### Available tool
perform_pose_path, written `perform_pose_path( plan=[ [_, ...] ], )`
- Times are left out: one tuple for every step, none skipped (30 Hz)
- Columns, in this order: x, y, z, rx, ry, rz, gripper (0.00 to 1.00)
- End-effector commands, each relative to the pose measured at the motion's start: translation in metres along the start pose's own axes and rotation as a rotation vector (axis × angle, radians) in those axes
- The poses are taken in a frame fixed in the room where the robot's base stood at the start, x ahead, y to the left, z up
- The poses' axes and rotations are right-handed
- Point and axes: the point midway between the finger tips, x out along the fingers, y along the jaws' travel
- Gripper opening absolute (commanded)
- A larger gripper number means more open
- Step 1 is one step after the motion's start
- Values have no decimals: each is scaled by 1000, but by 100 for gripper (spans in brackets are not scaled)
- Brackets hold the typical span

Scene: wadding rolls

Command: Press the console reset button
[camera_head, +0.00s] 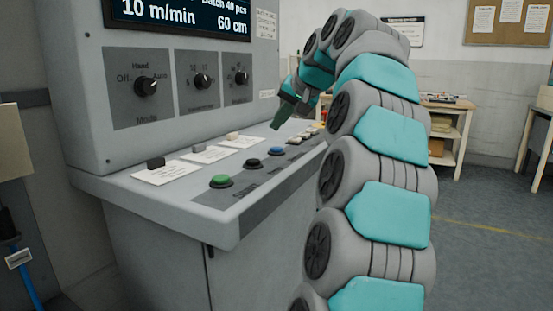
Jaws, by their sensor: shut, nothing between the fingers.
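A grey console (125,200) stands at the left with a row of buttons along its sloped front ledge. A green button (221,181) is nearest, then a black button (253,164), a blue button (276,151) and more small dark and pale ones farther along. The labels beside the buttons are too small to read, so I cannot tell by label which is reset. My gripper (278,120) is shut and empty, pointing down and left over the ledge. In the picture it appears above the blue button, apart from it.
Cards with small blocks, one dark (156,162), lie on the ledge behind the buttons. Knobs (146,87) and a display (180,18) are on the upright panel. A wooden bench (450,125) stands at the back right. Floor at the right is clear.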

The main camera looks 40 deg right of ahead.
Motion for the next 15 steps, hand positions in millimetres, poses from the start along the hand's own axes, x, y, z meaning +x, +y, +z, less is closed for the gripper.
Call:
perform_pose_path(
  plan=[
    [8, 6, 6, 0, -2, 0, 0],
    [10, 8, 8, 0, -2, 0, 0],
    [13, 10, 10, 1, -2, 0, 0],
    [15, 11, 11, 1, -2, 0, 0],
    [16, 12, 12, 1, -2, 1, 0],
    [18, 14, 13, 1, -1, 0, 0],
    [19, 14, 14, 1, -1, 0, 0],
    [19, 15, 14, 1, -1, 0, 0],
    [20, 15, 15, 1, -1, 0, 0],
    [20, 15, 15, 1, 0, 0, 0],
    [20, 15, 15, 1, 0, 0, 0],
    [20, 15, 14, 1, 0, 0, 0],
    [20, 15, 14, 1, 0, 0, 0],
    [20, 15, 14, 1, 0, 0, 0],
    [20, 15, 14, 1, 0, 0, 0]
  ],
)
